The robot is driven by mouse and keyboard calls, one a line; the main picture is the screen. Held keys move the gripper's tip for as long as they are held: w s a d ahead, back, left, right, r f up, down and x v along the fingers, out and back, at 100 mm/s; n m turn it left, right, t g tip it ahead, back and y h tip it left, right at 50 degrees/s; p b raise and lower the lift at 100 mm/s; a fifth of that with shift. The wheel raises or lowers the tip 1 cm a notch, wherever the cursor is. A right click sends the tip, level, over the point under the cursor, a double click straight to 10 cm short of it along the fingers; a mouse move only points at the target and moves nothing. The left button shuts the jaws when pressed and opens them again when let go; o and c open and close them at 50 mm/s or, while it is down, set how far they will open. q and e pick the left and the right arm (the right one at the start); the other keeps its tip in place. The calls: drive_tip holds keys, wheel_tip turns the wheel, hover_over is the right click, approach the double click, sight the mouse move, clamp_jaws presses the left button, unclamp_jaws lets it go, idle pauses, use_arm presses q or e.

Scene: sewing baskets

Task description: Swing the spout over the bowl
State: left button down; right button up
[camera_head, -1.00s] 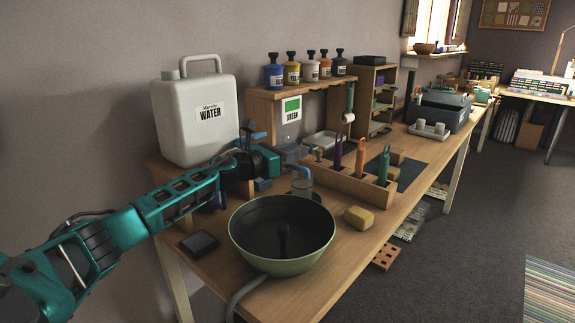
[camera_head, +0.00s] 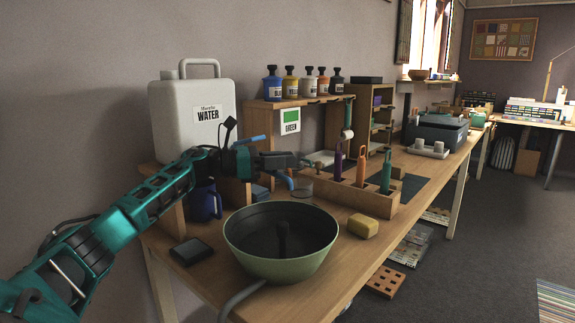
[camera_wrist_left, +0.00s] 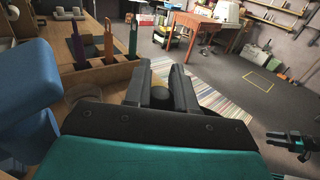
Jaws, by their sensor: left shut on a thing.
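A wide green bowl (camera_head: 300,258), dark inside with a dark post in its middle, stands at the near edge of the bench. A blue curved spout (camera_head: 284,180) shows behind it, beside my left gripper (camera_head: 292,160). The spout's tip appears at the back of the bowl, and I cannot tell if it is above the rim. In the left wrist view the black fingers of my left gripper (camera_wrist_left: 163,95) are around a dark round piece (camera_wrist_left: 160,97). A large blue part (camera_wrist_left: 35,110) stands at left there. A dark, teal-marked gripper-like part (camera_wrist_left: 290,142), likely my right, shows small at right.
A white water can (camera_head: 190,125) stands behind my left arm. A blue mug (camera_head: 204,203) and a dark square pad (camera_head: 191,251) are left of the bowl.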

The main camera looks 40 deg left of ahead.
use_arm(q)
drive_tip(key=c, duration=1.2)
unclamp_jaws()
drive_tip(key=shift+r, duration=0.45)
drive_tip(key=shift+o, duration=0.9)
drive_tip(key=shift+f, duration=0.15)
drive_tip(key=shift+b+v, duration=0.7)
drive_tip(key=shift+v, duration=5.35)
